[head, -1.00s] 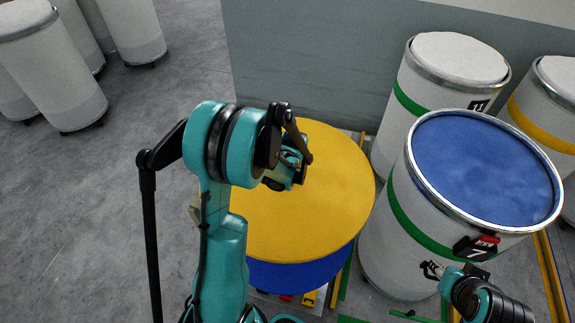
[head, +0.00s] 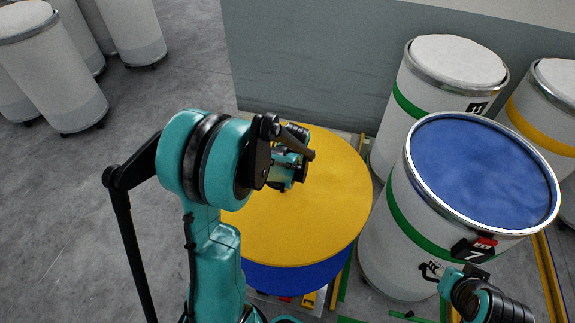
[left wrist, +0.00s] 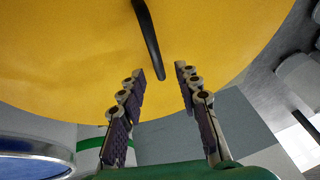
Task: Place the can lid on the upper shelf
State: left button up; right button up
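A large round yellow lid (head: 315,215) lies flat over a blue-sided round body (head: 290,277) in the middle of the head view. Its yellow face fills the upper left wrist view (left wrist: 60,60), with a black bar-like handle (left wrist: 147,35) on it. My left gripper (left wrist: 160,72) is open over the lid, its fingers on either side of the line of the handle's near end. I cannot tell whether it touches the handle. My left wrist hides its fingertips in the head view. My right gripper (head: 432,270) is beside the can marked 7, away from the lid. No upper shelf is recognisable.
A white can with blue contents and a green band (head: 385,225) stands close to the lid's right. Another white can (head: 445,62) stands behind it. Small coloured items (head: 308,299) show below the lid. Open grey floor (head: 70,210) lies left.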

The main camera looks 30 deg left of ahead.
pick_arm(q)
jog(key=s+d+r+m+t+h, duration=0.1)
jog(key=s+d+r+t, duration=0.1)
jog(key=s+d+r, duration=0.9)
jog(key=s+d+r+m+t+h, duration=0.1)
jog(key=s+d+r+h, duration=0.1)
jog(key=s, duration=0.5)
jog(key=shift+s+d+r, duration=0.25)
jog(key=shift+s+d, duration=0.1)
jog(key=shift+d, duration=0.5)
